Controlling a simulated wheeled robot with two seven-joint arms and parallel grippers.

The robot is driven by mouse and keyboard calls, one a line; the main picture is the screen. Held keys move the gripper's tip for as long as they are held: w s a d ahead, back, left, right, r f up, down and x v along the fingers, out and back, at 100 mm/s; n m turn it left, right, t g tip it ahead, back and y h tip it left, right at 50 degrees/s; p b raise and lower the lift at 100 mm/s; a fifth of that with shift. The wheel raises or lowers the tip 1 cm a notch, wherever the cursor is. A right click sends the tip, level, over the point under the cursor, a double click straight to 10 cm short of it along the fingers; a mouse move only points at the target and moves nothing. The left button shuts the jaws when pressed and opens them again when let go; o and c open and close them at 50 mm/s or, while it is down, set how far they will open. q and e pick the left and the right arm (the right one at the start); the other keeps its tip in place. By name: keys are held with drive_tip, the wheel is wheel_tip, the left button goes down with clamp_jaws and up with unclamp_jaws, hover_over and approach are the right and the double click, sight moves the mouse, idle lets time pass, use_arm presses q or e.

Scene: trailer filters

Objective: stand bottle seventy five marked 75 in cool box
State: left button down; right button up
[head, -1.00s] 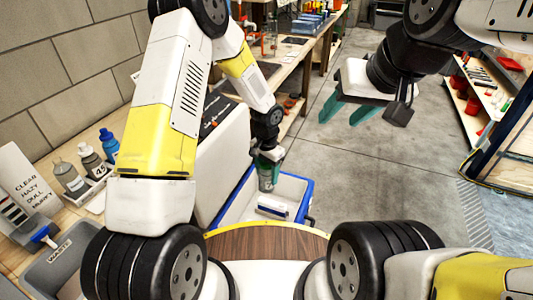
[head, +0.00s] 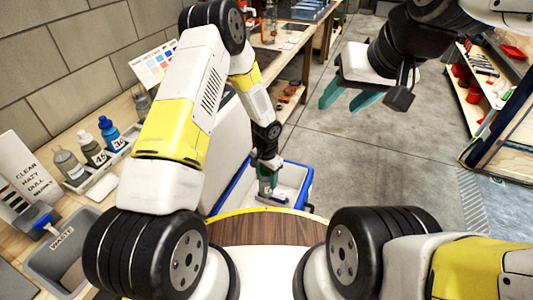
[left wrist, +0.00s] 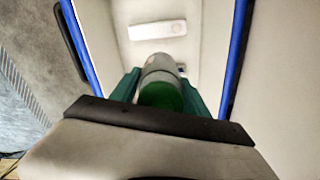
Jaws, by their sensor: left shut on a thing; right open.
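The cool box (head: 306,190) has a blue rim and white inside, and stands open on the floor ahead of me. My left gripper (head: 267,188) is down in the box's opening and shut on a bottle. In the left wrist view a grey bottle with a green end (left wrist: 160,82) sits between the green fingers of this gripper (left wrist: 160,95). Its number does not show. I cannot tell whether it touches the box floor (left wrist: 135,60). My right gripper (head: 348,98) is open and empty, above the floor to the right of the box.
A white block (left wrist: 157,29) lies in the box. On the left bench a tray (head: 100,172) holds several bottles, among them one marked 45 (head: 92,150) and a blue one (head: 110,132). A grey waste bin (head: 62,250) is nearer. Floor right of the box is clear.

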use_arm(q)
drive_tip(key=shift+f, duration=7.1)
drive_tip(key=shift+c, duration=1.1)
unclamp_jaws()
drive_tip(key=shift+r, duration=10)
